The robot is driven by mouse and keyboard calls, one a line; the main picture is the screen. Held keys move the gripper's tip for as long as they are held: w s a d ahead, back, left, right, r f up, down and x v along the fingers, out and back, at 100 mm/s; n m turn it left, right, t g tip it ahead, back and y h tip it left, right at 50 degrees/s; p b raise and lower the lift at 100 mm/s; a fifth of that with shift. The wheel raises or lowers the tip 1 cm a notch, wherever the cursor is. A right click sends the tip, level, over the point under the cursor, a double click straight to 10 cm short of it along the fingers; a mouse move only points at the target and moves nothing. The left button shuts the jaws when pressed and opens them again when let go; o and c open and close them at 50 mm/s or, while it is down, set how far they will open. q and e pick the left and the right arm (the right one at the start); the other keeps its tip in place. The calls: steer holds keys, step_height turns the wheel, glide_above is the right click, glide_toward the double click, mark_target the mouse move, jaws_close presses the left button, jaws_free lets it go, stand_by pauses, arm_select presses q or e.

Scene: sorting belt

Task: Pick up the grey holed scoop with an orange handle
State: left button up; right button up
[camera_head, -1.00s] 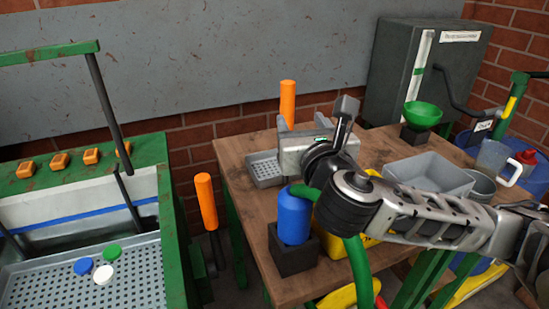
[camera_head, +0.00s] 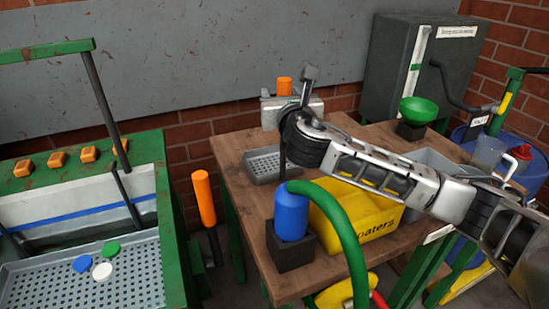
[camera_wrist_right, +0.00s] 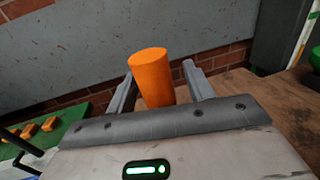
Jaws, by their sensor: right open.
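The grey holed scoop (camera_head: 262,168) rests on the wooden table's far left part. Its orange handle (camera_head: 285,85) stands up behind my right gripper (camera_head: 291,107), with only its top showing in the head view. In the right wrist view the handle (camera_wrist_right: 152,82) stands between the two fingers of my right gripper (camera_wrist_right: 158,72), with a gap to the right finger. The gripper is open and not closed on it. The handle's lower part is hidden. My left gripper is not in view.
A green funnel (camera_head: 417,110) stands farther right. Another orange handle (camera_head: 203,197) is left of the table, beside the green-framed belt.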

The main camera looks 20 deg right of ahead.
steer(key=c, duration=1)
steer(key=shift+c, duration=0.3)
steer(key=shift+r, duration=0.1)
